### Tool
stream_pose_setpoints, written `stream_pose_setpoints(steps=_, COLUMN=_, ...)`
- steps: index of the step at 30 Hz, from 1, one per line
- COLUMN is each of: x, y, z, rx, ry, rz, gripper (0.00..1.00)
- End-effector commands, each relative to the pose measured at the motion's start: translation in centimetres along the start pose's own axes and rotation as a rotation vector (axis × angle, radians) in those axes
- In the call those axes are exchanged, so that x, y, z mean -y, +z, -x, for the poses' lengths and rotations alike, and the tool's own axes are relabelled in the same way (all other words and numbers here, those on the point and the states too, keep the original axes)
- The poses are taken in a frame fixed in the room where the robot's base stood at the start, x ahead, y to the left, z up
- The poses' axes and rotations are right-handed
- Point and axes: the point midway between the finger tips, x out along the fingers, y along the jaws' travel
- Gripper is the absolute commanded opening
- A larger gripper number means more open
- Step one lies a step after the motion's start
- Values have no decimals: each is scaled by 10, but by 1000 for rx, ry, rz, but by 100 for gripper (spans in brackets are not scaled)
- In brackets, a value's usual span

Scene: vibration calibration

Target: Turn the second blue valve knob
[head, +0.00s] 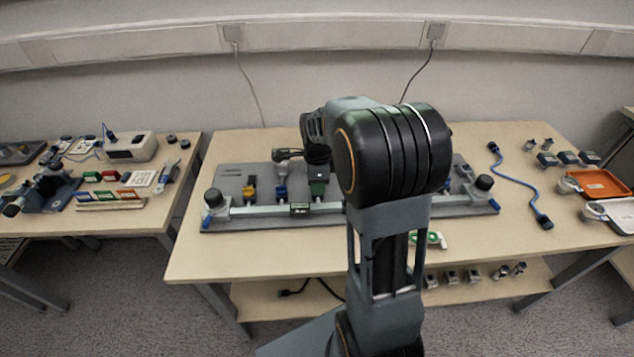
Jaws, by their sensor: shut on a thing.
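A grey panel (228,183) lies on the middle table and carries a row of small valves. A yellow valve (250,191) stands at its left, with a blue valve (281,191) second from the left and a green valve (318,187) to its right. My arm reaches over the panel from the front. My gripper (281,174) is small and partly hidden at the far end of the arm. It is over the blue valve and appears shut on its knob. The fingertips and knob angle are too small to make out. My arm hides the middle of the panel.
A long rail (258,210) with black end knobs (484,183) runs along the panel's front. A blue cable (519,185) and an orange tray (600,183) lie to the right. A left table holds a white box (131,148). The table front is mostly bare.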

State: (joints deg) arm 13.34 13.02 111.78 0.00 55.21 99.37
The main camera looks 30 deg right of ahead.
Motion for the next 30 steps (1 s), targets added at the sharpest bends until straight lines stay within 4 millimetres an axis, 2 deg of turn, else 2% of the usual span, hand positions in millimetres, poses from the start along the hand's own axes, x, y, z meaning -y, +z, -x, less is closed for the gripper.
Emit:
stream_pose_setpoints(steps=3, x=0, y=0, z=0, rx=0, ry=-1, rz=0, gripper=9)
stream_pose_setpoints(steps=14, x=0, y=0, z=2, rx=0, ry=0, rz=88, gripper=9)
stream_pose_setpoints(steps=30, x=0, y=0, z=2, rx=0, ry=-1, rz=570, gripper=9)
